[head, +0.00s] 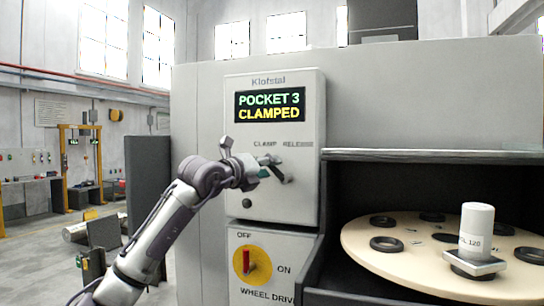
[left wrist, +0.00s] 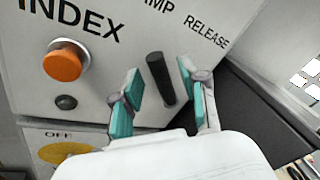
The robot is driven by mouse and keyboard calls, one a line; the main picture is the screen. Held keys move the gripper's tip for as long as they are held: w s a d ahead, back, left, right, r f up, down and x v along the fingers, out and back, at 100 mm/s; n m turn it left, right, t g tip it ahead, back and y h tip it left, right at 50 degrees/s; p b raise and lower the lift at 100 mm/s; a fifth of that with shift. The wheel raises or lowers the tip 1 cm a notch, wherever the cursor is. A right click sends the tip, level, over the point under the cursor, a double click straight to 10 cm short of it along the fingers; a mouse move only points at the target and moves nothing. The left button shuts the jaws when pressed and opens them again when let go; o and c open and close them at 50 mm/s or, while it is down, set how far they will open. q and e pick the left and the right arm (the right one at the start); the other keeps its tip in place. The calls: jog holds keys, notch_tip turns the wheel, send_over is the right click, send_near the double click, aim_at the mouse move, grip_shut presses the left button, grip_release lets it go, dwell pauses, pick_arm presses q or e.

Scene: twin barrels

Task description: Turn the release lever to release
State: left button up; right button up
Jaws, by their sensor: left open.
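The release lever (left wrist: 160,78) is a short dark handle on the grey control panel (head: 300,95), below the CLAMP and RELEASE labels. In the left wrist view its upper end lies toward the CLAMP lettering. My left gripper (left wrist: 161,84) is open, with one teal-padded finger on each side of the lever and visible gaps between. In the head view the left gripper (head: 268,170) is in front of the panel and hides most of the lever. The display (head: 270,105) reads POCKET 3 CLAMPED. My right gripper is not in view.
An orange INDEX button (left wrist: 65,62) and a dark round button (head: 247,203) are left of the lever. Below is a yellow and red wheel drive switch (head: 251,266). At right, a round wheel (head: 375,262) bears a white holder (head: 477,228) and several dark rings.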

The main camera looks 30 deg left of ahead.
pick_arm(q)
jog(key=shift+w+p, duration=0.35)
jog(key=shift+w, duration=0.7)
grip_shut()
